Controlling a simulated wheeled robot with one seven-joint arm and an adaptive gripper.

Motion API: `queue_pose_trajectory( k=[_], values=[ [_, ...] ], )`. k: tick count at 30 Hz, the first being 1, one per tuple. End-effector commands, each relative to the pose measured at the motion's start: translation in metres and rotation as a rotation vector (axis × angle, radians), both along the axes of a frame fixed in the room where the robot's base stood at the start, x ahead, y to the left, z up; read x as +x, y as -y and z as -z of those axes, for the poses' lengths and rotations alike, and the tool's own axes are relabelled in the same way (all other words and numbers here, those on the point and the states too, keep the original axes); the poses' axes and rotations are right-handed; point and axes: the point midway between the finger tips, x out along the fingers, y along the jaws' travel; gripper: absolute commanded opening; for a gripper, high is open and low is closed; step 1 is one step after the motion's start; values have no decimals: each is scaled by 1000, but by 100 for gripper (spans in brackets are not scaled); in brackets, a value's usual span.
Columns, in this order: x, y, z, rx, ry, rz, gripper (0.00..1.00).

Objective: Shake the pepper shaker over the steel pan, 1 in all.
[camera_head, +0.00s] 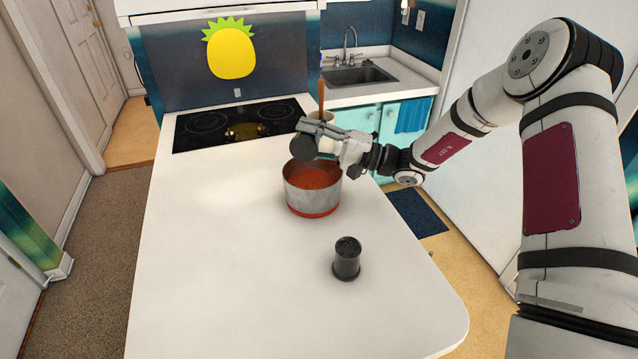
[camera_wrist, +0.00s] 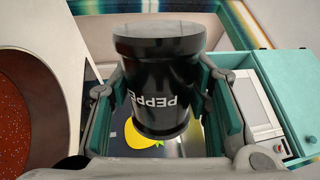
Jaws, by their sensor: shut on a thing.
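The pepper shaker (camera_wrist: 160,85) is black, with upside-down white lettering in the wrist view. My gripper (camera_wrist: 165,105) is shut on it, with a finger on each side. In the head view the shaker (camera_head: 303,147) shows as a dark round end at my gripper (camera_head: 319,136). They are above the far rim of the steel pan (camera_head: 300,196). The pan holds red sauce and stands on the white counter. Part of the pan (camera_wrist: 62,95) and its sauce also shows at the left of the wrist view. The shaker's exact tilt is hard to tell.
A second dark shaker (camera_head: 346,260) stands on the counter nearer to me, right of the pan. A wooden stick (camera_head: 321,95) rises from a pale container behind my gripper. The black cooktop (camera_head: 200,128) is at the back left. The counter's left side is clear.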

Motion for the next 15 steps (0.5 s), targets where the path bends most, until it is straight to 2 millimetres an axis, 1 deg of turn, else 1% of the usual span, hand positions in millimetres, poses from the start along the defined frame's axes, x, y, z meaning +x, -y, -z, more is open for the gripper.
queue_pose_trajectory(
  k=[15],
  values=[
    [-1,0,-10,-241,782,0,12]
  ],
)
